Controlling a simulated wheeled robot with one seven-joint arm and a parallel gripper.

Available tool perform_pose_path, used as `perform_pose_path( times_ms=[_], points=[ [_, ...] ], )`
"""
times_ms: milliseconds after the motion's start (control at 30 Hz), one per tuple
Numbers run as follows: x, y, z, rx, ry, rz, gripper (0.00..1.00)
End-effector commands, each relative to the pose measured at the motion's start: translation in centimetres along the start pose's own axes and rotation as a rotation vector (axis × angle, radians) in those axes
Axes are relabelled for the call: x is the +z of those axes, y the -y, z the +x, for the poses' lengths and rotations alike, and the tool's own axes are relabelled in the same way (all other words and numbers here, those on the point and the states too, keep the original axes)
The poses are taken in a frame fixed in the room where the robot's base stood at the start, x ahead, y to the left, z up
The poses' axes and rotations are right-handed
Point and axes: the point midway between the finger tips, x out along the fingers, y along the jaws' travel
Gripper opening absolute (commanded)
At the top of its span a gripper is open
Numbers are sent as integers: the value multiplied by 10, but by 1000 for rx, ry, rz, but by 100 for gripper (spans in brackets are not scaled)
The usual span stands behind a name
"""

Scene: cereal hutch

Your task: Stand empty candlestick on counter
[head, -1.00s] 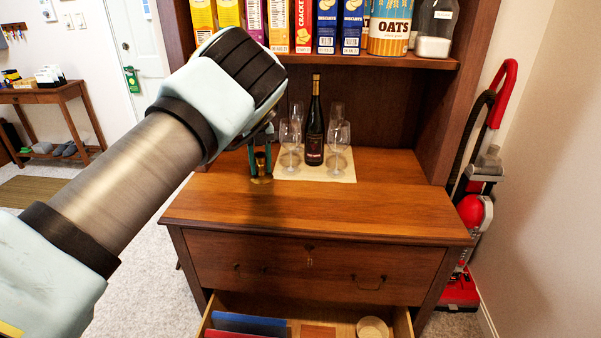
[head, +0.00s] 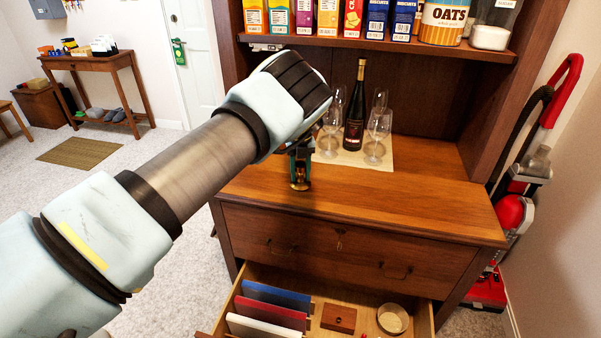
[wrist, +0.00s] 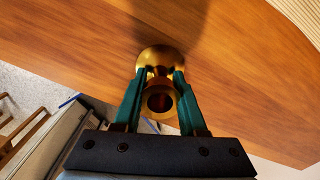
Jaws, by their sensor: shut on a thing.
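The brass candlestick (head: 300,184) is at the left part of the counter (head: 400,192), close to its front edge, and looks upright. In the wrist view the candlestick (wrist: 160,101) shows an empty socket facing the camera, with its round base beyond it over the wood. My gripper (head: 300,160) is shut on the candlestick, with a green finger on each side of it in the wrist view (wrist: 160,88). I cannot tell whether the base touches the counter.
A dark wine bottle (head: 355,115) and several wine glasses (head: 377,130) stand on a pale mat (head: 350,158) behind the gripper. An open drawer (head: 420,318) below the counter holds books, a wooden box and a bowl. The counter's right side is clear.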

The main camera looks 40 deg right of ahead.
Motion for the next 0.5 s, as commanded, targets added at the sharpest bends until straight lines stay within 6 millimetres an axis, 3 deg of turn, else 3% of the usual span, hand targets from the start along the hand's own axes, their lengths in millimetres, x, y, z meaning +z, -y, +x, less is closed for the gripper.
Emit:
perform_pose_path(
  times_ms=[100,133,367,500],
  points=[
    [0,0,3,0,1,0,0],
    [0,0,3,0,-1,0,44],
    [0,0,3,0,-1,0,70],
    [0,0,3,0,-1,0,71]
  ],
)
